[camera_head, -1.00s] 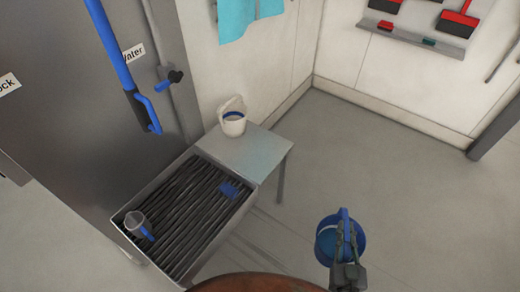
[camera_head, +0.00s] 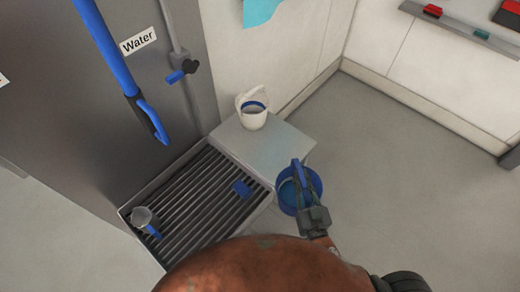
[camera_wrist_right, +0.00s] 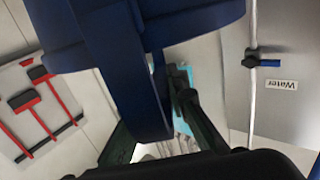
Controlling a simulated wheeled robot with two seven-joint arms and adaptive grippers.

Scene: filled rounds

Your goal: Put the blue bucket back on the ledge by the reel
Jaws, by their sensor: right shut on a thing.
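The blue bucket (camera_head: 313,188) hangs from my right gripper (camera_head: 299,184) in the head view, at the right front corner of a grey flat top (camera_head: 272,148). From here I cannot tell whether the bucket touches that top. My right gripper is shut on the bucket's blue handle. In the right wrist view, the dark blue bucket (camera_wrist_right: 195,25) fills the upper middle, with my dark fingers (camera_wrist_right: 165,115) close by. I cannot make out a reel. My left gripper is out of view.
A white bucket (camera_head: 253,117) with a blue band stands at the back of the grey top. Floor at right is clear.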

